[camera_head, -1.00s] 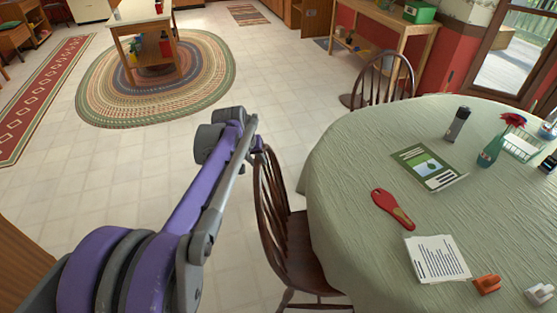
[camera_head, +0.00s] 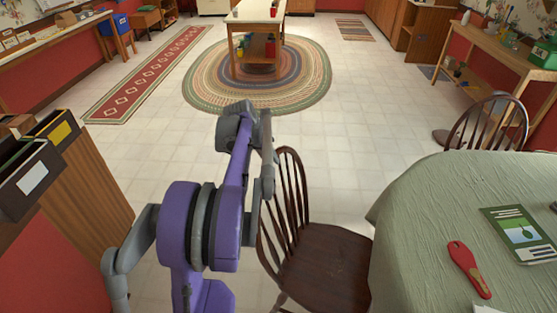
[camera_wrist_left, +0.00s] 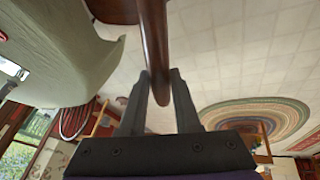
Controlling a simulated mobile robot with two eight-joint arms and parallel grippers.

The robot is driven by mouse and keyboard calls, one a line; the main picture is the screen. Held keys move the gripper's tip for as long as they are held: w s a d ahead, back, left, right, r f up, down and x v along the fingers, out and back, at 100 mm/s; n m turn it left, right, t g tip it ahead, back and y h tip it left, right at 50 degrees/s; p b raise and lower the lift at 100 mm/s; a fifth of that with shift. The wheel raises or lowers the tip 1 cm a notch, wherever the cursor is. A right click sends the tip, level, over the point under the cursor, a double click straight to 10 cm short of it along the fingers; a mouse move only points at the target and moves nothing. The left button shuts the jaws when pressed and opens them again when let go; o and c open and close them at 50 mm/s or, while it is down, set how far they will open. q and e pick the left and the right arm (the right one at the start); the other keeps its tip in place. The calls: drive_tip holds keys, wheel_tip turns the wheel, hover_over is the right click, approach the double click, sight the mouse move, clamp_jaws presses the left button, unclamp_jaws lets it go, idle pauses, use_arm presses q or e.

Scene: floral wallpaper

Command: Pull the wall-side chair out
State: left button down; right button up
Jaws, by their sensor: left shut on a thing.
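The near dark wooden chair (camera_head: 325,262) stands left of the table (camera_head: 420,215), its spindle back facing left and its right seat edge close to the tablecloth. Most of its seat is exposed. My left gripper is at the top of the chair back, its fingers mostly hidden by my purple arm in the head view. In the left wrist view, the gripper (camera_wrist_left: 160,78) is shut on the brown chair-back rail (camera_wrist_left: 154,45), one finger on each side. My right gripper is not in view.
Another dark chair (camera_head: 490,125) stands behind the table. A wooden cabinet (camera_head: 88,195) with file boxes (camera_head: 30,165) is close on my arm's left. Tiled floor (camera_head: 345,165) is open beyond the chair, towards the oval rug (camera_head: 310,95).

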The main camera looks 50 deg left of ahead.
use_arm(q)
drive_tip(key=shift+a, duration=0.1)
drive_tip(key=c, duration=0.6)
unclamp_jaws()
drive_tip(key=shift+s, duration=0.1)
drive_tip(key=shift+r, duration=0.1)
drive_tip(key=v, duration=1)
drive_tip(key=shift+s+r, duration=0.15)
drive_tip(key=shift+r, duration=0.1)
